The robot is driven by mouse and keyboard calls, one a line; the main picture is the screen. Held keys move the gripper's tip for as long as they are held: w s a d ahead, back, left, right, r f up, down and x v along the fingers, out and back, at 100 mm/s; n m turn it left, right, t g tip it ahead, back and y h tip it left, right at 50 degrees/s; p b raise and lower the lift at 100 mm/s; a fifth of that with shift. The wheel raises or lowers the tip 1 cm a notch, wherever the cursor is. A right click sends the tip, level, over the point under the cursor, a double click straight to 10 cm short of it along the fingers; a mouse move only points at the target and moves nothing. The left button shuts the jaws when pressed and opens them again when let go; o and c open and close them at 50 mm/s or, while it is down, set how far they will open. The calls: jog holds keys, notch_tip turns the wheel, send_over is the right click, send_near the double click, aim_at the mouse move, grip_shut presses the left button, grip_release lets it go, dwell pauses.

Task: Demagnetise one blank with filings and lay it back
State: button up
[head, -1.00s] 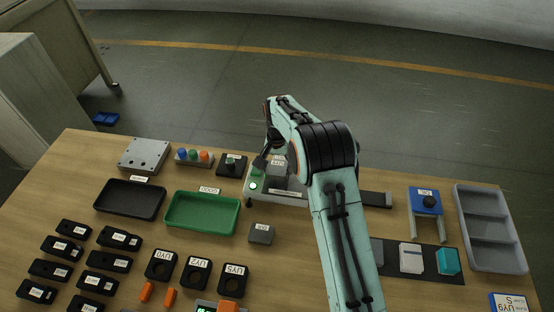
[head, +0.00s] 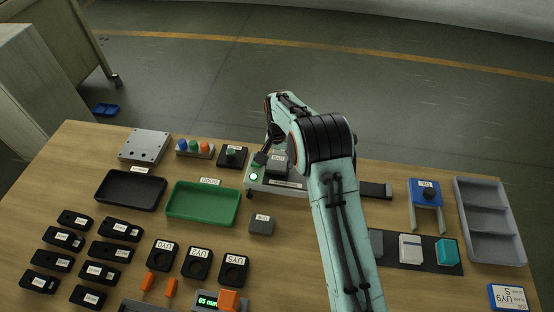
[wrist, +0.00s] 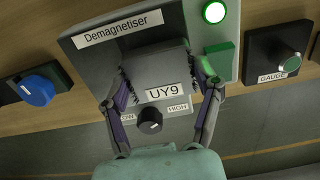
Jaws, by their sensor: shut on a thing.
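My gripper (wrist: 164,78) is shut on a grey blank labelled UY9 (wrist: 155,68), with one finger on each side. The blank is over the demagnetiser (wrist: 88,62); whether it touches the top cannot be told. The demagnetiser has a lit green lamp (wrist: 214,12), a green button (wrist: 220,60) and a black knob (wrist: 149,121) between LOW and HIGH. In the head view, the blank (head: 279,158) shows beside my gripper (head: 264,159) above the demagnetiser (head: 284,186), partly hidden by my arm.
A green tray (head: 203,220) and a black tray (head: 131,206) stand left. A gauge (head: 232,156) is near the demagnetiser. A small grey block (head: 261,225), several black holders (head: 198,263) and a display (head: 207,301) are in front. A grey compartment tray (head: 490,222) is right.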

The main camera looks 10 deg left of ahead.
jog(key=shift+f, duration=0.2)
jog(key=shift+d, duration=0.1)
dwell(0.4)
jog(key=shift+d, duration=1.25)
jog(key=shift+d, duration=0.1)
jog(key=shift+d, duration=1.25)
jog(key=shift+d, duration=0.1)
jog(key=shift+d, duration=1.3)
